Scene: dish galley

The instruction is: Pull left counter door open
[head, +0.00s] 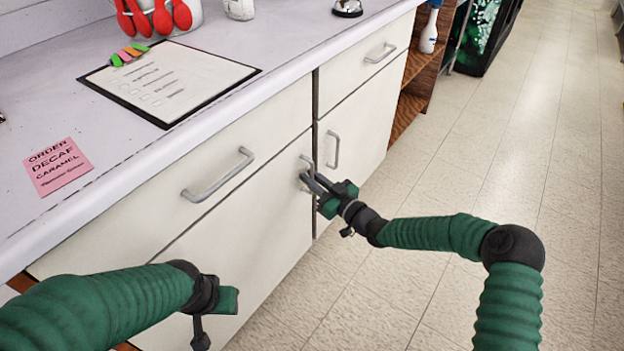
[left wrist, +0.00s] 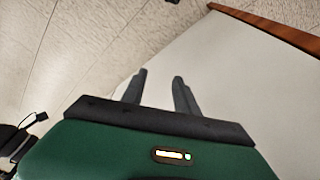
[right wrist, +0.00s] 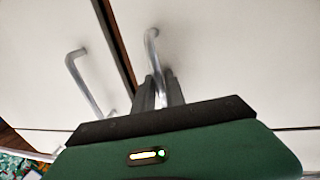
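The left counter door (head: 235,245) is a cream panel under the left drawer, and it looks flush with the cabinet front. Its metal handle (head: 307,168) is near its right edge; it also shows in the right wrist view (right wrist: 152,48). My right gripper (head: 314,183) is at this handle. In the right wrist view its fingers (right wrist: 160,92) are close together with the handle bar between them. My left gripper (head: 215,300) is low in front of the left door. In the left wrist view its fingers (left wrist: 160,92) are apart with nothing between them.
The right door (head: 365,135) has its own handle (head: 334,150) close to my right gripper. The left drawer handle (head: 218,175) sticks out above the left door. The counter top holds a clipboard (head: 175,80) and a pink note (head: 56,166). The tiled floor (head: 400,290) to the right is clear.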

